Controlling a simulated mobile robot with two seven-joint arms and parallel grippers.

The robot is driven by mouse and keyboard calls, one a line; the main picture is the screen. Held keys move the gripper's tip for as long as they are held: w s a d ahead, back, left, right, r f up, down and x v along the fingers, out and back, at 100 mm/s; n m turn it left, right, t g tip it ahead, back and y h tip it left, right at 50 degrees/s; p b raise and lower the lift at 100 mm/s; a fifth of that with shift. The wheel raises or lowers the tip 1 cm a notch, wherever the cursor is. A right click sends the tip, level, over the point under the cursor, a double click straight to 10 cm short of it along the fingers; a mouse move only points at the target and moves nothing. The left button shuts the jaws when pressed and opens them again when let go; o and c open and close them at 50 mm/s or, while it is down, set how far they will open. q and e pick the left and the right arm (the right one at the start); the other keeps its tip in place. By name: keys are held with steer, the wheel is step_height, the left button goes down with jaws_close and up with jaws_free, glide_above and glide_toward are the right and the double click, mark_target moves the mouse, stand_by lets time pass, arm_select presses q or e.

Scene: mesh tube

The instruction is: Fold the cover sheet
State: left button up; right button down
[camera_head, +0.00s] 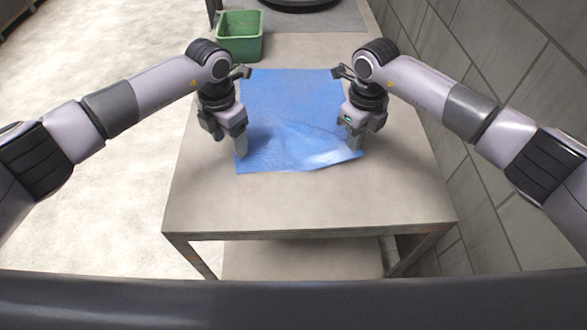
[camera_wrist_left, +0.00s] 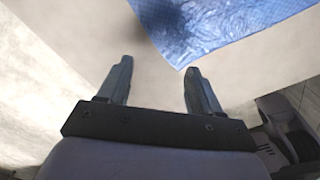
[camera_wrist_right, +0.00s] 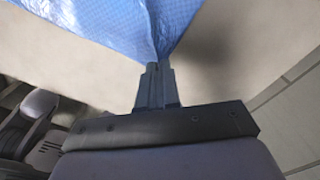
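The blue cover sheet (camera_head: 290,115) lies on the table, mostly flat at its far part and wrinkled along its near part. My right gripper (camera_head: 356,148) is shut on the sheet's near right corner; the right wrist view shows the sheet (camera_wrist_right: 140,22) gathered into the closed fingers (camera_wrist_right: 155,72). My left gripper (camera_head: 240,155) is over the sheet's near left corner in the head view. In the left wrist view its fingers (camera_wrist_left: 158,80) are apart and empty, with the sheet's corner (camera_wrist_left: 200,45) just beyond the right finger.
The table (camera_head: 300,210) has bare room in front of the sheet and at both sides. A green bin (camera_head: 240,35) stands at the far left of the table. A grey block wall (camera_head: 500,110) runs close along the right side.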

mark_target(239, 163)
arm_select(q)
steer(key=shift+r, duration=0.2)
steer(key=c, duration=0.3)
step_height(239, 163, up, 5)
steer(key=s+d+n, duration=0.1)
steer(key=d, duration=0.1)
steer(key=shift+a+f, duration=0.15)
steer(key=shift+f, duration=2.35)
steer(key=shift+a+f, duration=0.1)
steer(key=shift+f, duration=2.35)
steer(key=shift+a+f, duration=0.1)
jaws_close()
